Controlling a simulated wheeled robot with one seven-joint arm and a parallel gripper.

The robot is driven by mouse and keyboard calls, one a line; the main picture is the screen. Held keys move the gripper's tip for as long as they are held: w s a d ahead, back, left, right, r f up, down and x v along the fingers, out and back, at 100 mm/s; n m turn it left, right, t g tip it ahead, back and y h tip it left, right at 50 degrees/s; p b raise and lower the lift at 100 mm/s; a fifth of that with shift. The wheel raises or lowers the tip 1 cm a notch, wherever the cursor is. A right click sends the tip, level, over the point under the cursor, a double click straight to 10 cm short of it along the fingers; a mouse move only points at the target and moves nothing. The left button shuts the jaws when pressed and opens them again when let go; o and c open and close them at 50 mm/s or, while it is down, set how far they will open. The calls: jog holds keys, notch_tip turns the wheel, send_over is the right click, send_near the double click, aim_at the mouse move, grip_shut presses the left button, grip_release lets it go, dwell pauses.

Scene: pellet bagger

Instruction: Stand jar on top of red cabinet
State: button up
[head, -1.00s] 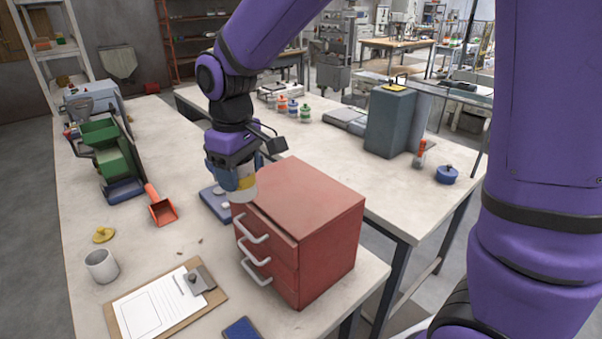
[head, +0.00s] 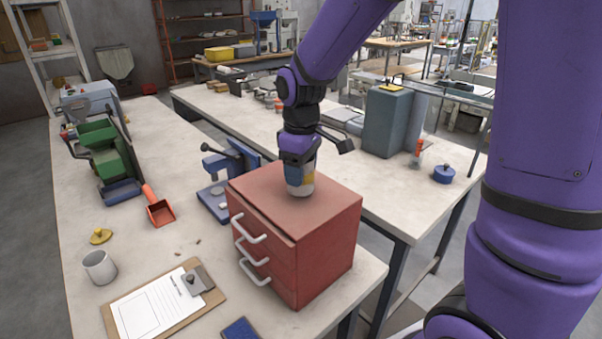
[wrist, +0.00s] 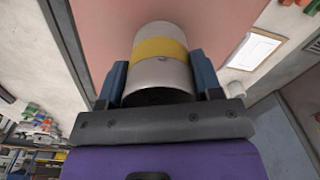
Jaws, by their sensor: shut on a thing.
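The jar (wrist: 160,70) is a pale cylinder with a yellow band, held between the two fingers of my gripper (wrist: 162,85) in the wrist view. In the head view my gripper (head: 299,172) points down over the top of the red cabinet (head: 325,240), shut on the jar (head: 299,188). The jar looks upright, with its lower end at or just above the cabinet top, near the middle. I cannot tell whether it touches. The cabinet has several drawers with white handles, all closed.
A blue press (head: 225,185) stands left of the cabinet. A white cup (head: 99,267), a clipboard (head: 150,305) and a red scoop (head: 160,211) lie on the left table. A grey block (head: 390,122) and a blue lidded pot (head: 444,174) stand on the table behind.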

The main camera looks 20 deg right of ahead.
jog(key=shift+f, duration=0.6)
jog(key=shift+f, duration=0.1)
jog(key=o, duration=1.1)
jog(key=shift+o, duration=0.2)
notch_tip(320, 180, up, 12)
jog(key=s+d+r+m+t, duration=0.2)
jog(key=s+d+m, duration=0.1)
jog(key=s, duration=0.7)
jog(key=s+d+r+m+t, duration=0.2)
jog(key=s+d+m+t, duration=0.1)
jog(key=s, duration=0.8)
jog(key=shift+d+r+m, duration=0.25)
jog(key=shift+d+m, duration=0.2)
jog(key=shift+m, duration=0.65)
